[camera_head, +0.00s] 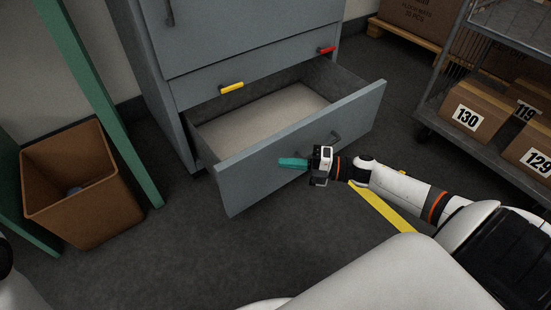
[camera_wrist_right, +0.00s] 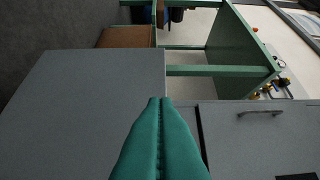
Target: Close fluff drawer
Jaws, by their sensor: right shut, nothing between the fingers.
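The fluff drawer (camera_head: 240,178) is the grey bottom drawer of a grey cabinet (camera_head: 235,40). It stands pulled well out, and its light inner floor shows. A dark handle (camera_head: 324,142) sits on its front. My right gripper (camera_head: 281,162) is shut and empty, its teal fingers pointing left, in front of the drawer front in the head view. I cannot tell whether they touch it. In the right wrist view the shut teal fingers (camera_wrist_right: 161,100) show before a grey panel (camera_wrist_right: 85,110). My left gripper is not in view.
A brown bin (camera_head: 85,190) and green frame posts (camera_head: 100,100) stand at the left. A cart with numbered boxes (camera_head: 475,110) stands at the right. A yellow floor strip (camera_head: 385,210) lies under my right arm. The dark floor before the drawer is mostly clear.

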